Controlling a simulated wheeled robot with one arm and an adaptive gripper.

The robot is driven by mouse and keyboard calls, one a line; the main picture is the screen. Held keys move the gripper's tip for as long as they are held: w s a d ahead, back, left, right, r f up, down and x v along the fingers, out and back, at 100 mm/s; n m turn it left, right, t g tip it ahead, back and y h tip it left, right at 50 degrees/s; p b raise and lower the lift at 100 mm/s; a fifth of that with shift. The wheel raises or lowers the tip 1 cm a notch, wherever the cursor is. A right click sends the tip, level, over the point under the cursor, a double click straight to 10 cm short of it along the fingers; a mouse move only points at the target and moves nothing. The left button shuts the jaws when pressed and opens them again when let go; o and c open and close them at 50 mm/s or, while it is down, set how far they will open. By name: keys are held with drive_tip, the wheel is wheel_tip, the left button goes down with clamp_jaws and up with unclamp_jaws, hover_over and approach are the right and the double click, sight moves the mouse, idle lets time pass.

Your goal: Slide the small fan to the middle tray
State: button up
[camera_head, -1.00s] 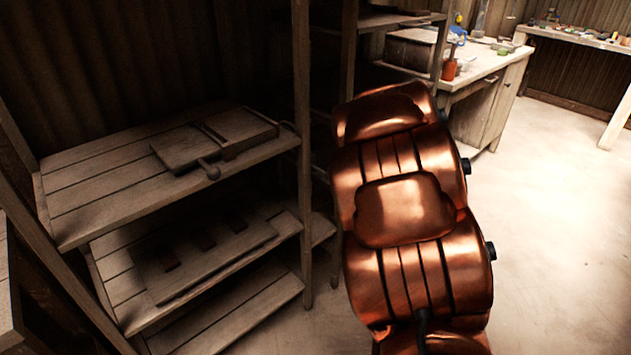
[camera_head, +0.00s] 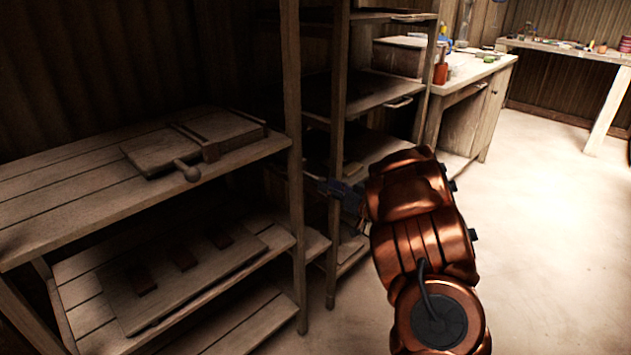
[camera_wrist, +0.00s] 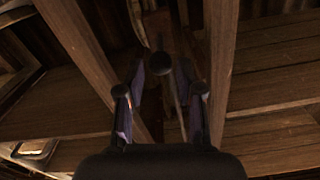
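I cannot make out a small fan in either view. A wooden press-like block (camera_head: 195,142) with a ball-ended handle (camera_head: 186,171) lies on the upper shelf at left. Below it, a flat board (camera_head: 170,295) bears three dark squares, the middle one (camera_head: 183,258) among them; I cannot tell whether these are the trays. My gripper (camera_head: 338,188) is beside the shelf posts, right of the block and apart from it. In the wrist view its two fingers (camera_wrist: 160,85) stand apart, with a dark round knob (camera_wrist: 157,62) showing between them; no contact is visible.
Wooden posts (camera_head: 292,120) stand close to my gripper. A second shelf unit (camera_head: 375,95) is behind it. A workbench (camera_head: 490,68) with an orange bottle (camera_head: 440,73) stands at the back. The pale floor (camera_head: 550,210) at right is clear.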

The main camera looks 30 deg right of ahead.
sight(315, 179)
drive_tip(key=x, duration=0.5)
drive_tip(key=shift+a+f+b, duration=0.1)
drive_tip(key=shift+f+b, duration=0.05)
drive_tip(key=shift+b, duration=0.2)
drive_tip(key=shift+w+a, duration=0.1)
drive_tip(key=shift+w, duration=0.5)
drive_tip(key=shift+c, duration=0.2)
clamp_jaws()
